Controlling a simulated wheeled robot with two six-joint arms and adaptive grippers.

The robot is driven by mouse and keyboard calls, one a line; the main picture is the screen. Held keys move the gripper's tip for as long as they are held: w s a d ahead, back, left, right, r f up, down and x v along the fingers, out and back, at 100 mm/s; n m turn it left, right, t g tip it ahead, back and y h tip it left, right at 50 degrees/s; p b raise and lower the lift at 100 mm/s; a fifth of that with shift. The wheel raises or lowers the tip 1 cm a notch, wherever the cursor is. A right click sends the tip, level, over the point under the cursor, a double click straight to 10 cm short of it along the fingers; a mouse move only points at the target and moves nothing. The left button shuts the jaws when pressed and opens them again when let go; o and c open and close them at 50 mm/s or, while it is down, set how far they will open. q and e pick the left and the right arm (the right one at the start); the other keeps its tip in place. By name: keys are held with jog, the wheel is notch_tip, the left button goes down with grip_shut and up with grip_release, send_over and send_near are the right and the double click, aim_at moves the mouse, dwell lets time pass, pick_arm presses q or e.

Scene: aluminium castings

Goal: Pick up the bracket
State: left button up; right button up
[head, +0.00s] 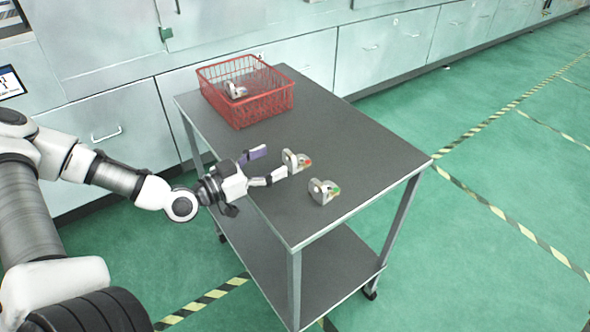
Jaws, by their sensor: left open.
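Two grey cast metal brackets stand on the dark table top in the head view. One bracket (293,161) has a red-orange mark and is just beyond my left gripper. A third grey casting (236,90) lies in the red basket. My right gripper is not in view.
The red wire basket (264,108) stands at the table's far left end. The two-tier cart table (370,165) has free room at the right and back. Pale cabinets (385,42) line the wall behind. Green floor with striped tape surrounds it.

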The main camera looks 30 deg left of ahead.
aim_at(287, 154)
pick_arm(q)
jog(key=shift+w+d+f+b, duration=0.25)
jog(key=shift+w+b, duration=0.15)
jog(key=shift+w, duration=0.25)
jog(key=shift+w+d+f+b, duration=0.2)
jog(key=shift+w+b, duration=0.15)
jog(key=shift+w, duration=0.25)
jog(key=shift+w+r, duration=0.15)
jog(key=shift+w, duration=0.1)
jog(key=shift+w+d+r, duration=0.15)
jog(key=shift+r, duration=0.05)
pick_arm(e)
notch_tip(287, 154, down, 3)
pick_arm(q)
jog(key=c, duration=1.3)
jog(key=shift+o, duration=0.2)
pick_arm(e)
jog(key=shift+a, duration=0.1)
